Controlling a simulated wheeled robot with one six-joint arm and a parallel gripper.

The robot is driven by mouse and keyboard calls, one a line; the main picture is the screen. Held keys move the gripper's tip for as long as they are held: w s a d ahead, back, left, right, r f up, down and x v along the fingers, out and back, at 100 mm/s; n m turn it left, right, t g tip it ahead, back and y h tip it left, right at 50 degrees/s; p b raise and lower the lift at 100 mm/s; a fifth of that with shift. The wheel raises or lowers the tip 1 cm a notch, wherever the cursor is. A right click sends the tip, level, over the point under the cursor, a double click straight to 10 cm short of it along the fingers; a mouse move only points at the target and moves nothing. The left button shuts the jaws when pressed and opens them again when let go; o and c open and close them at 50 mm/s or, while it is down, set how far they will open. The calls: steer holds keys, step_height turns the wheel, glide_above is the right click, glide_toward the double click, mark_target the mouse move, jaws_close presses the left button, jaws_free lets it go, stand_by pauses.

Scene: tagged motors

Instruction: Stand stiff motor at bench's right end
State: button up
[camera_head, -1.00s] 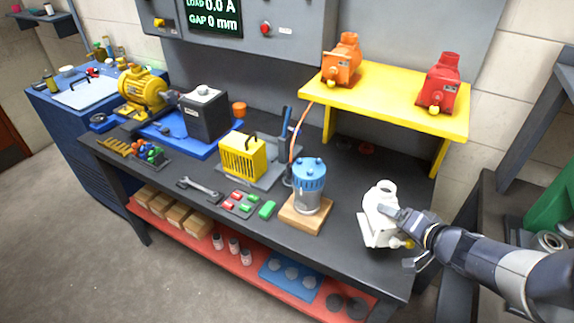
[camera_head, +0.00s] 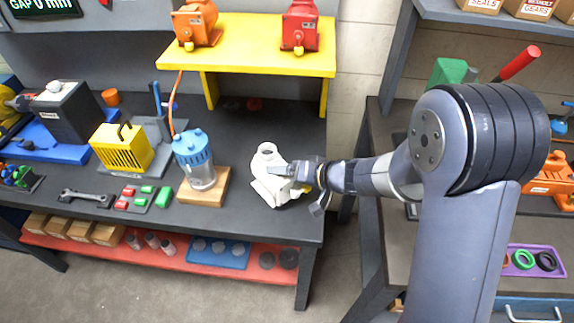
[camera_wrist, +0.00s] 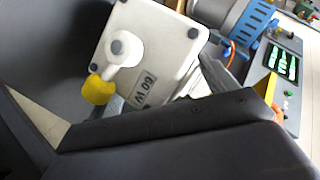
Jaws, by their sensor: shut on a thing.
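A white motor (camera_head: 266,184) is at the right end of the dark bench (camera_head: 240,220) in the head view. My gripper (camera_head: 290,172) reaches in from the right and is shut on it. In the wrist view the motor's white face (camera_wrist: 150,55) shows close up, with a yellow-tipped shaft and a label that seems to read "M 09" or similar. The motor appears upright, a little tilted. I cannot tell whether its base fully rests on the bench top. An orange motor (camera_head: 197,24) and a red motor (camera_head: 299,27) stand on the yellow shelf (camera_head: 250,55).
A blue-topped motor (camera_head: 193,150) stands on a wooden block left of the white motor. Red and green blocks (camera_head: 140,196), a wrench (camera_head: 86,198) and a yellow caged unit (camera_head: 122,148) lie further left. The bench top behind the white motor is mostly clear.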

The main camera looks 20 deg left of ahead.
mark_target(300, 185)
steer(key=shift+f+b, duration=0.35)
steer(key=shift+f, duration=1.65)
steer(key=shift+f, duration=0.15)
steer(key=o, duration=2)
steer(key=shift+f, duration=0.15)
steer(key=shift+d+r, duration=0.25)
steer(key=shift+d, duration=0.05)
steer(key=v, duration=1.1)
steer(key=shift+d+p, duration=0.2)
steer(key=shift+p, duration=0.2)
steer(key=shift+s+r, duration=0.1)
